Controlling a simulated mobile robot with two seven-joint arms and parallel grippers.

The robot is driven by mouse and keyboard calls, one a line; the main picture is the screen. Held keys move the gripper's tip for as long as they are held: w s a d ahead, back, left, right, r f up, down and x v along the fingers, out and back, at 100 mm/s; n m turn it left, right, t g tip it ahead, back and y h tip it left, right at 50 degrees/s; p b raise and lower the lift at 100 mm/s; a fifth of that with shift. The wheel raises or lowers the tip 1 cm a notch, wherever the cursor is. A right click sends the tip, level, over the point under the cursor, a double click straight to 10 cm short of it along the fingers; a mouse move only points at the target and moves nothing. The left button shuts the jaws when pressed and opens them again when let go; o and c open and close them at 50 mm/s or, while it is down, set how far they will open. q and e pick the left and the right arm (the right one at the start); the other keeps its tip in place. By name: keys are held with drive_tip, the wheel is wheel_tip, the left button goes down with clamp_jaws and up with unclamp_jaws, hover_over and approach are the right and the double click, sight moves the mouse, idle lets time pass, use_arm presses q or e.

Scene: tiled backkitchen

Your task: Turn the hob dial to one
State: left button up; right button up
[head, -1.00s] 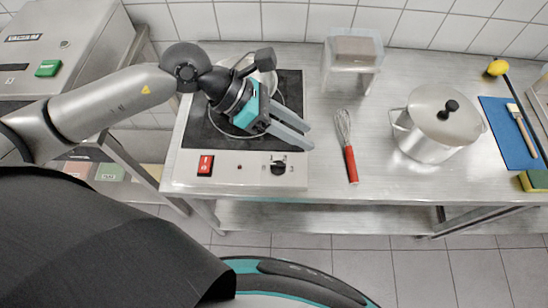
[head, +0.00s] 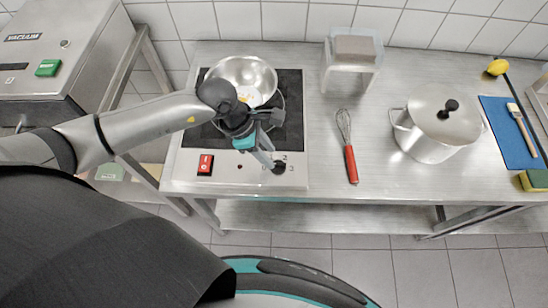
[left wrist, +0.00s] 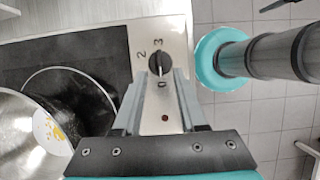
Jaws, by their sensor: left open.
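The black hob dial (head: 279,168) is on the front panel of the hob, at its right end. My left gripper (head: 268,164) points down at the panel beside the dial. In the left wrist view its open fingers (left wrist: 157,82) straddle the near side of the dial, with nothing held. My right gripper is out of view.
A metal bowl or pan (head: 243,78) with something yellow and white inside stands on the black hob. A red switch (head: 205,165) is left on the panel.

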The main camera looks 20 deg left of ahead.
sight(277, 164)
use_arm(q)
drive_tip(key=shift+x, duration=2.05)
clamp_jaws()
